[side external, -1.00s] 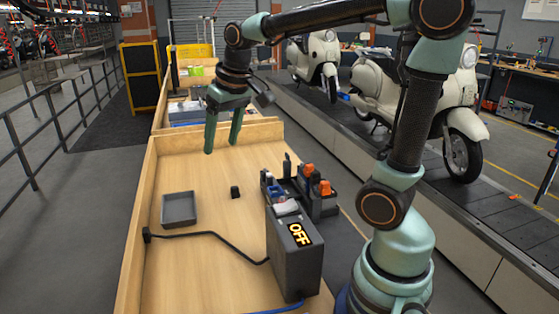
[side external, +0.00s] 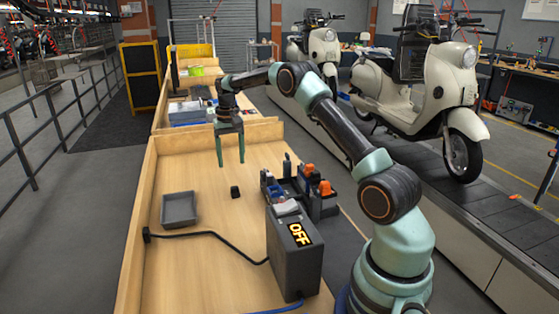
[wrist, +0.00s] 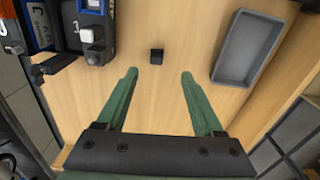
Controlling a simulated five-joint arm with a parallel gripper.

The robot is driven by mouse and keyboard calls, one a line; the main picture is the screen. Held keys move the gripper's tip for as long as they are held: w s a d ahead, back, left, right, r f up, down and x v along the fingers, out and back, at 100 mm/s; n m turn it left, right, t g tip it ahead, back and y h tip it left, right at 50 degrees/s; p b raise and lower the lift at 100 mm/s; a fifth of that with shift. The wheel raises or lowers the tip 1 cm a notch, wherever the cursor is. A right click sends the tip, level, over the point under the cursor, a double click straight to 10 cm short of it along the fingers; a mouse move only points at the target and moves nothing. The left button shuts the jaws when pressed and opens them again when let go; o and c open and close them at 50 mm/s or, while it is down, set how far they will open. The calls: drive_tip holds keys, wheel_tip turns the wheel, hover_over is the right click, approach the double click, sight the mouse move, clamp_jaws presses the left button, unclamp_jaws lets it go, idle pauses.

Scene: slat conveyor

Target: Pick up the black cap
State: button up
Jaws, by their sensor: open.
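The black cap (side external: 235,192) is a small dark block on the wooden table, to the right of the grey tray. In the wrist view the black cap (wrist: 156,56) lies ahead of the fingertips, roughly centred between them. My gripper (side external: 231,164) has green fingers pointing down, above the table and beyond the cap in the side view.
A grey tray (side external: 179,210) stands left of the cap. On the right are a dark holder (side external: 318,205) with orange and blue items and a grey box (side external: 293,262) reading OFF. A black cable (side external: 215,235) crosses the table. Bare wood surrounds the cap.

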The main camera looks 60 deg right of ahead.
hover_over(235, 188)
drive_tip(key=f, duration=0.4)
drive_tip(key=a+f, duration=0.1)
drive_tip(key=f, duration=0.1)
drive_tip(key=shift+s+f, duration=0.15)
drive_tip(key=shift+f, duration=0.25)
drive_tip(key=f, duration=0.2)
drive_tip(key=d+f, duration=0.1)
drive_tip(key=f, duration=0.1)
drive_tip(key=shift+f, duration=0.1)
drive_tip(key=shift+w+f, duration=0.2)
drive_tip(key=shift+f, duration=0.45)
clamp_jaws()
